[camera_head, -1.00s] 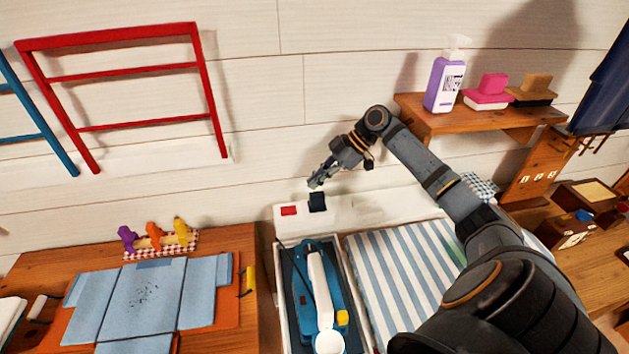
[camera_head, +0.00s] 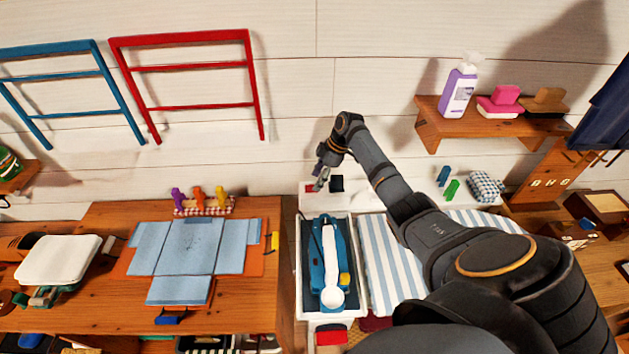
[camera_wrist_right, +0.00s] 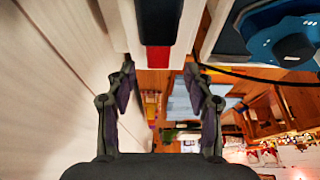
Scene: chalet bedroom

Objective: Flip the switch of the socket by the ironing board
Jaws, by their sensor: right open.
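The socket is a white strip (camera_head: 360,201) low on the wall, behind the ironing board (camera_head: 384,262) with its blue-striped cover. A red switch (camera_head: 309,188) sits at its left end, with a black plug (camera_head: 337,184) to the right. My right gripper (camera_head: 319,181) is open and empty, in front of the socket between switch and plug in the head view. In the right wrist view, the red switch (camera_wrist_right: 158,57) lies just beyond the open fingertips (camera_wrist_right: 160,76), with the plug (camera_wrist_right: 158,20) above it. I cannot tell whether the fingers touch anything. My left gripper is not in view.
A blue-and-white iron (camera_head: 331,262) lies in a white tray (camera_head: 306,307) below the socket. A shelf (camera_head: 430,128) with a purple bottle (camera_head: 458,90) hangs at right.

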